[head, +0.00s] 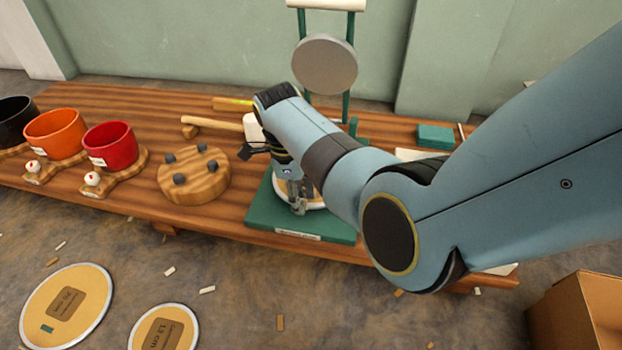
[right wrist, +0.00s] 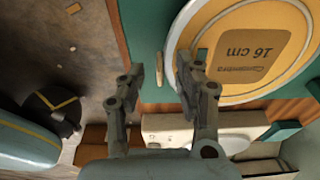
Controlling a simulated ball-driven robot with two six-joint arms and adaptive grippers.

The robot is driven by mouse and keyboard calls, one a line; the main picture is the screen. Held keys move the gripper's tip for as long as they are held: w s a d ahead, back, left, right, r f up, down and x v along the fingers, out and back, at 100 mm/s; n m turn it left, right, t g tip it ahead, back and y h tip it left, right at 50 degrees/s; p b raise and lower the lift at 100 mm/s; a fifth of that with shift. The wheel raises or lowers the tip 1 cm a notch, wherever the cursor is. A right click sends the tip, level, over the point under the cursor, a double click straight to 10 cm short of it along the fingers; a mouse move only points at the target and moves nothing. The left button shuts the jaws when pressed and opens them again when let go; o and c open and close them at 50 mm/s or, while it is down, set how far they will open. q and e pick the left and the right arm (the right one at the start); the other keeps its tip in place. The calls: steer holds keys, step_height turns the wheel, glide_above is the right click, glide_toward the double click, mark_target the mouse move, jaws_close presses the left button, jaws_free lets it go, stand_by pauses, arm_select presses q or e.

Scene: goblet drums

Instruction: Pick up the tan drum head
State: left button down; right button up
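A tan drum head with a pale rim and a brown "16 cm" label (right wrist: 285,85) lies flat on a green base (head: 265,215) on the bench; in the head view my right arm hides most of it. My right gripper (right wrist: 160,88) is open at the drum head's edge, one finger over its rim and the other outside it; it also shows in the head view (head: 298,196). Nothing is held between the fingers. I cannot tell whether a finger touches the rim. My left gripper is not in view.
Two more tan discs, a larger one (head: 45,315) and a smaller one (head: 148,335), are at the lower left. Red (head: 112,148) and orange (head: 52,138) cups, a wooden disc with dark pegs (head: 208,186) and a mallet (head: 215,123) occupy the bench. A cardboard box (head: 585,315) is lower right.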

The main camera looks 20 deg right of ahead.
jaws_close()
stand_by(0.5)
